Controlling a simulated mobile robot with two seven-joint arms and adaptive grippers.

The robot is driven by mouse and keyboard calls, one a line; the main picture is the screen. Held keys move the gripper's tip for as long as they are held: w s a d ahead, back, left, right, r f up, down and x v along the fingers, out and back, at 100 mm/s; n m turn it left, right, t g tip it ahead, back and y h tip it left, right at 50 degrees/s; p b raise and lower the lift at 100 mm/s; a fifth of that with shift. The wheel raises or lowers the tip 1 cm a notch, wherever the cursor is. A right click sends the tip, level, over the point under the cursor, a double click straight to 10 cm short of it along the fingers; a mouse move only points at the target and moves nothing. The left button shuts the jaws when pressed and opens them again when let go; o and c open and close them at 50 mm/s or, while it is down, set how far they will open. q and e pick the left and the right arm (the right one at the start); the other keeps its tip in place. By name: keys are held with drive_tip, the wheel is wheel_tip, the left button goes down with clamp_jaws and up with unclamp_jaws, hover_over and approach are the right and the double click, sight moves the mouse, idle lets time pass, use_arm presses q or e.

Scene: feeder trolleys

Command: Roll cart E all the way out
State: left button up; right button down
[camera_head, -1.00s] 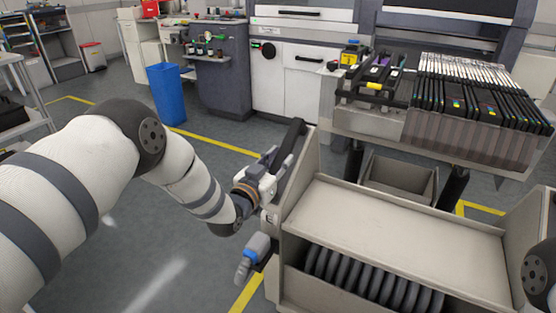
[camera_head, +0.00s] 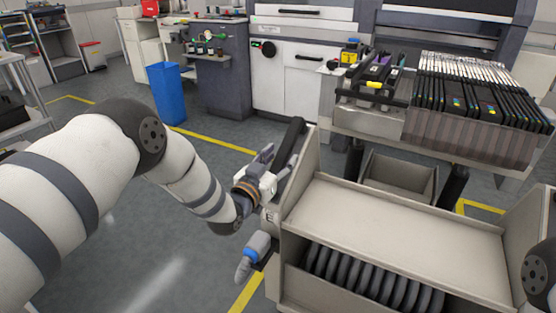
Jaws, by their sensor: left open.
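Cart E (camera_head: 400,215) is a beige feeder cart at the lower right, marked with an "E" on its left side. It has a flat top shelf and a slot below holding several dark round reels. A black handle bar (camera_head: 291,142) rises at its left rear corner. My left gripper (camera_head: 264,155) is open just to the left of this bar; whether it touches the bar I cannot tell. My right gripper is not in view; only part of my right arm shows at the right edge.
A blue-capped grey part (camera_head: 256,246) sticks out from the cart's left side. Behind the cart stands a feeder rack (camera_head: 365,122) with rows of black feeders. A blue bin (camera_head: 167,93) stands farther back. Grey floor with yellow lines is free to the left.

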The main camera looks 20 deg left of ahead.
use_arm(q)
drive_tip(key=v, duration=1.2)
